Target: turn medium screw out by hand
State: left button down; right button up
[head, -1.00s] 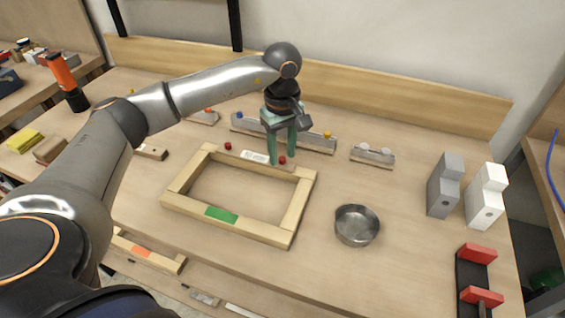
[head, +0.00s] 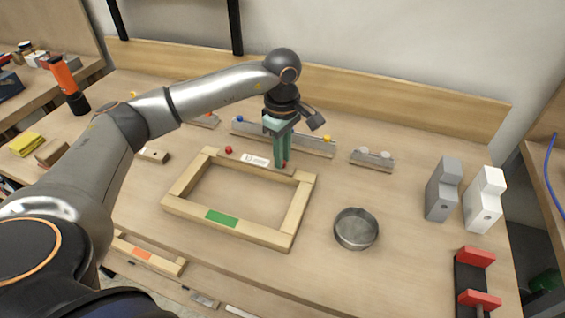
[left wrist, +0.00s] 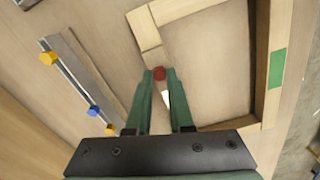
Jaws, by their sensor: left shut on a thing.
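A wooden frame (head: 177,201) with a green patch lies on the bench. Two red screw heads stand on its far bar. The left red screw (head: 228,150) is free. The right red screw (left wrist: 159,73) shows between my left fingertips in the left wrist view; in the head view the fingers mostly hide it. My left gripper (head: 281,163) points down at the frame's far right corner, shut on this screw. How far the screw is out cannot be told. My right gripper is not in view.
A metal rail (head: 300,142) with blue and yellow heads lies behind the frame. A round metal dish (head: 356,230) stands to its right. Grey (head: 442,190) and white (head: 485,200) blocks and a red-ended clamp (head: 476,256) are farther right. Bench around the dish is clear.

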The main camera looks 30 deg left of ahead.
pick_arm(q)
jog(key=shift+n, duration=0.6)
jog(key=n, duration=0.2)
jog(key=shift+n+p, duration=0.35)
jog(key=shift+n, duration=1.15)
jog(key=n+p, duration=0.1)
jog(key=n, duration=0.1)
jog(key=shift+n, duration=1.4)
